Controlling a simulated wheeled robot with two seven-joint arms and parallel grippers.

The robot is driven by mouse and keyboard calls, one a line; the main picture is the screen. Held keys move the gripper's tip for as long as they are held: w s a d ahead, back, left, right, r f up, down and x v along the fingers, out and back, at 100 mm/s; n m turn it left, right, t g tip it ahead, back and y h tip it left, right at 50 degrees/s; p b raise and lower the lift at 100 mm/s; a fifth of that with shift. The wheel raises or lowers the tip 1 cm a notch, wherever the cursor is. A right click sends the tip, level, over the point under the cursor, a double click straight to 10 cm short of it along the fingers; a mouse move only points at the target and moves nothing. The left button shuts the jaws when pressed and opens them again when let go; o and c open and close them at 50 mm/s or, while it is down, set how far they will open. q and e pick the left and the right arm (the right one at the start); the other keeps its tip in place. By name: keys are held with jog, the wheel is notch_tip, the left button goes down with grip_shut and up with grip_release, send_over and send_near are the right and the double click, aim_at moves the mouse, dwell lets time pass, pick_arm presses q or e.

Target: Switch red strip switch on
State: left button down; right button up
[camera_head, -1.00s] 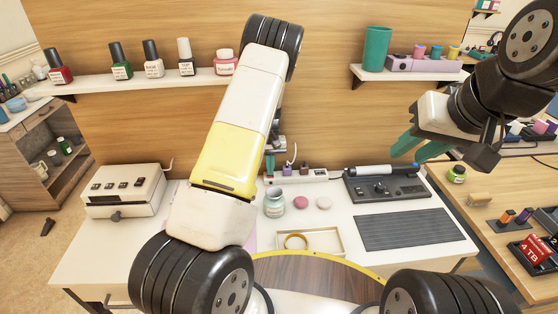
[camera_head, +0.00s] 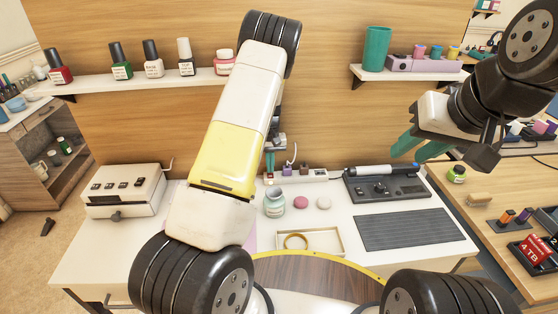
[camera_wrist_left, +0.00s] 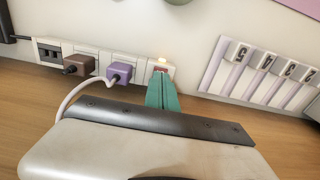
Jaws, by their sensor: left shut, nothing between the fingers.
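A white power strip (camera_head: 318,175) lies along the back of the white desk, against the wooden panel. In the left wrist view the strip (camera_wrist_left: 84,50) holds a brown plug (camera_wrist_left: 78,64) and a purple plug (camera_wrist_left: 119,73). The red switch (camera_wrist_left: 160,69) is at its right end, with a small orange glow just above it. My left gripper (camera_head: 270,161) is shut and empty; its teal fingertips (camera_wrist_left: 161,80) are right at the switch and partly hide it. I cannot tell whether they touch. My right gripper (camera_head: 418,150) is open and empty, above the desk's right side.
A jar (camera_head: 274,204), a pink disc (camera_head: 300,202) and a pale disc (camera_head: 323,202) stand in front of the strip. A white drawer box (camera_head: 123,190) is at the left. A shelf with bottles (camera_head: 140,75) hangs above.

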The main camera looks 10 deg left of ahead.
aim_at(270, 176)
pick_arm(q)
jog(key=shift+r, duration=2.5)
jog(key=shift+s, duration=0.1)
